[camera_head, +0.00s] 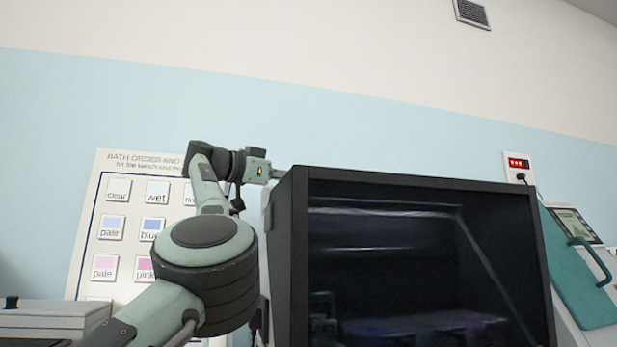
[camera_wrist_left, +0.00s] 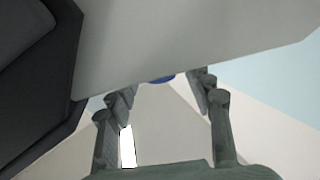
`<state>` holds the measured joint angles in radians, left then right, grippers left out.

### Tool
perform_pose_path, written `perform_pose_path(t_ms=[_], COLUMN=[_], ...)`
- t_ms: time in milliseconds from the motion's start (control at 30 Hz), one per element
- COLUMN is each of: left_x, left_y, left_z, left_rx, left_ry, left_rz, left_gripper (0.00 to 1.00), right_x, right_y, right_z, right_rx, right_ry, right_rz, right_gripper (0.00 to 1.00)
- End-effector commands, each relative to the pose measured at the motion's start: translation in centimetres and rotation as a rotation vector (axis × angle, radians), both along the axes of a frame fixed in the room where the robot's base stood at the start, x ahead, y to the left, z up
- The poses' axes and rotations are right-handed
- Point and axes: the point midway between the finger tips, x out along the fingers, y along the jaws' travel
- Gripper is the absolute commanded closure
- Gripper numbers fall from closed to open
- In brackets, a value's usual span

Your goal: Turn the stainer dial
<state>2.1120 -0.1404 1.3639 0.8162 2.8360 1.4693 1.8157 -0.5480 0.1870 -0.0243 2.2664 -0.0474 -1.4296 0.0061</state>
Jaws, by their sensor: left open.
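My left arm rises from the lower left in the head view, and its wrist end (camera_head: 256,168) is beside the top left corner of a black-framed box; the fingers cannot be made out there. In the left wrist view my left gripper (camera_wrist_left: 162,88) is open, its two grey fingers apart and nothing seen held between them. A small blue piece (camera_wrist_left: 160,79) shows between the fingertips at the edge of a pale surface that hides the rest of it. I cannot tell whether it is the stainer dial; no dial shows clearly. My right gripper is not in view.
The black-framed box (camera_head: 300,250) with a dark glass front fills the middle right, close to my left arm. A wall chart (camera_head: 90,230) of stain colours hangs behind the arm. A machine with a teal handled panel (camera_head: 580,285) and a red-display socket (camera_head: 517,163) are at right.

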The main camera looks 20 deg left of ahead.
Motion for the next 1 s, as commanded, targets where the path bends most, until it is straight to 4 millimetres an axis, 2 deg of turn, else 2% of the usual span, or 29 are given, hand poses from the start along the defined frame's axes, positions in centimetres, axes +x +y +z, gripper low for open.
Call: perform_pose_path(t_ms=[200, 467, 867, 900, 1000], left_x=[1.5, 1.6, 1.6, 1.6, 1.6], left_y=[-1.0, -1.1, -1.1, -1.1, -1.0], left_z=[0.0, 0.0, 0.0, 0.0, 0.1], left_rx=[0.000, -0.001, 0.000, 0.000, 0.001], left_ry=[0.001, -0.001, 0.000, 0.000, 0.001], left_rz=[0.001, 0.003, 0.002, 0.002, -0.002], left_gripper=[0.49, 0.49, 0.97, 1.00, 1.00], right_x=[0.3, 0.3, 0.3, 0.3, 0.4], right_y=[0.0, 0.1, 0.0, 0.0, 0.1], right_z=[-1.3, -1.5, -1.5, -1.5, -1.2], right_rx=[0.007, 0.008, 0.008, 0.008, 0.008], right_ry=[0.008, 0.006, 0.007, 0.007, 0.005], right_rz=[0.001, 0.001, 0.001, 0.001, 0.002], right_gripper=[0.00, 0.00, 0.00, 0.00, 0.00])
